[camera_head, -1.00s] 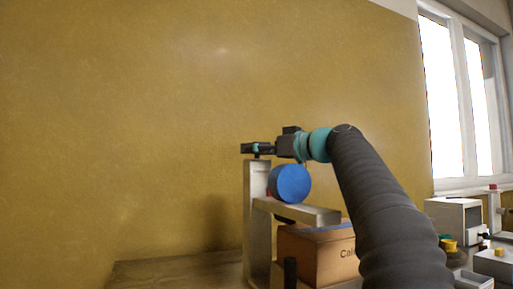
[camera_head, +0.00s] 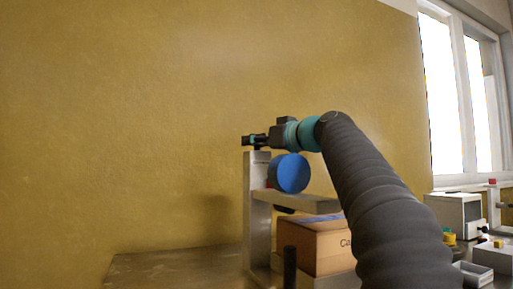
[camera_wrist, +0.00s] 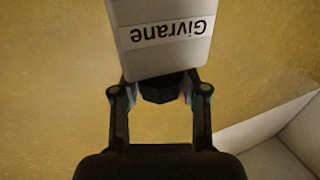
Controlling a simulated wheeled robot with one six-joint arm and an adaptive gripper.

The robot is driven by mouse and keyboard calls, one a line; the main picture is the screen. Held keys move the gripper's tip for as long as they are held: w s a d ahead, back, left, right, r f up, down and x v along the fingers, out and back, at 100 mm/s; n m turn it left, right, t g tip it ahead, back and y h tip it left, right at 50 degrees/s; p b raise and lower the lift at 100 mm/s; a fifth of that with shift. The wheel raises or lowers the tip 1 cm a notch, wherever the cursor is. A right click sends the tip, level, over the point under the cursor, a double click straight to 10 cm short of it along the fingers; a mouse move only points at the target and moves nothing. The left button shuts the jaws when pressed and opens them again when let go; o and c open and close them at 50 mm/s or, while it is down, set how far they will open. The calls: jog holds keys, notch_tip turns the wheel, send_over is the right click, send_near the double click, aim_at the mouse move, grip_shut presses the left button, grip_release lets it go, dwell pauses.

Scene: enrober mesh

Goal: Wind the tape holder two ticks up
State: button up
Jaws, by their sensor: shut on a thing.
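A grey upright stand (camera_head: 257,215) carries a horizontal arm (camera_head: 300,202). A blue disc (camera_head: 292,173), perhaps the tape roll, sits just above that arm, near the stand's top. My gripper (camera_head: 255,141) is at the top of the stand. In the wrist view my gripper (camera_wrist: 158,84) is shut on a dark knob (camera_wrist: 158,93), with a finger on each side. Beyond it is a pale grey part (camera_wrist: 165,58) with an upside-down label reading "Givrane". No tick scale is legible, and the holder's mounting is partly hidden.
A cardboard box (camera_head: 312,250) stands under the stand's horizontal arm. A dark post (camera_head: 290,268) rises in front. Devices and small trays crowd the right, including a grey box (camera_head: 458,212). The wooden table (camera_head: 165,270) is clear at the left.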

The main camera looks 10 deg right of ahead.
jog(key=shift+m+t+h, duration=0.6)
jog(key=shift+m+h, duration=0.3)
jog(key=shift+h, duration=0.4)
jog(key=o, duration=1.2)
jog(key=shift+c, duration=0.2)
